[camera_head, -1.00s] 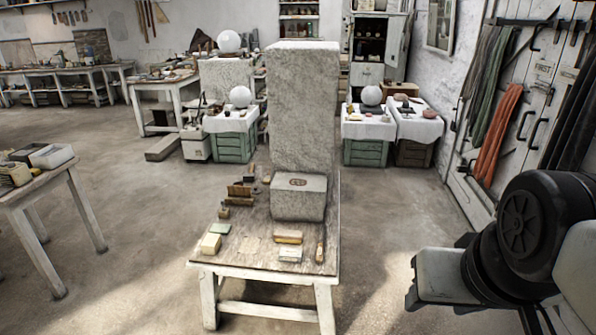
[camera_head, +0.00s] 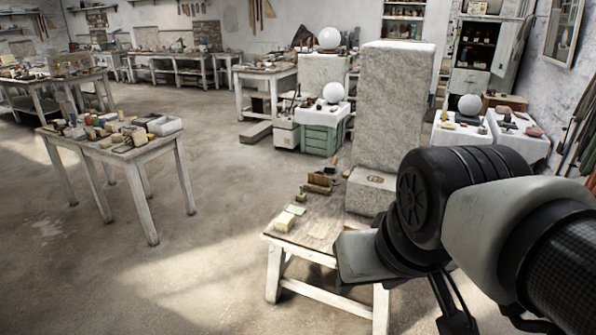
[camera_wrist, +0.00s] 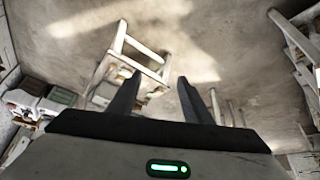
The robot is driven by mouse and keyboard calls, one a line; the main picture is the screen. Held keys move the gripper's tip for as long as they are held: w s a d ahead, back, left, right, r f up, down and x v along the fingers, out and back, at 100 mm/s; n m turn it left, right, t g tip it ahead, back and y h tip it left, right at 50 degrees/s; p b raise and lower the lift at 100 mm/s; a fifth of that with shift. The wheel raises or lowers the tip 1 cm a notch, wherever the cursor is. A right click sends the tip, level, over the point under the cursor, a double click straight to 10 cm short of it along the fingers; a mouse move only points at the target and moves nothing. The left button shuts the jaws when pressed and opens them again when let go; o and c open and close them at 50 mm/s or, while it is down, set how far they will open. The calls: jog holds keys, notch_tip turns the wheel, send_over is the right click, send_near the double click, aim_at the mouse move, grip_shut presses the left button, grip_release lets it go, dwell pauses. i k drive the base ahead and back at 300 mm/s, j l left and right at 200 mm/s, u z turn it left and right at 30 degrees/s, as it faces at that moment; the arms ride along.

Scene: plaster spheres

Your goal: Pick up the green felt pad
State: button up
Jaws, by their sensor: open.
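My arm hides the front right part of the table in the head view.
A tall stone block (camera_head: 392,110) and a lower stone block (camera_head: 370,190) stand on the same table. Small wooden blocks (camera_head: 318,184) lie near the pad. Another table (camera_head: 150,150), crowded with small items, stands to the left. Open floor (camera_head: 225,190) lies between the tables.

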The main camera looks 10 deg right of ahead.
aim_at(297, 211)
jog(key=z, duration=3.85)
jog(key=u, duration=3.5)
jog(key=i+j+u, duration=0.1)
jog(key=u, duration=0.2)
jog(key=i+j+z, duration=0.15)
jog(key=i+j, duration=0.15)
jog(key=i, duration=0.3)
jog(key=i+j+z, duration=0.15)
jog(key=i+j, duration=0.25)
jog(key=i, duration=0.15)
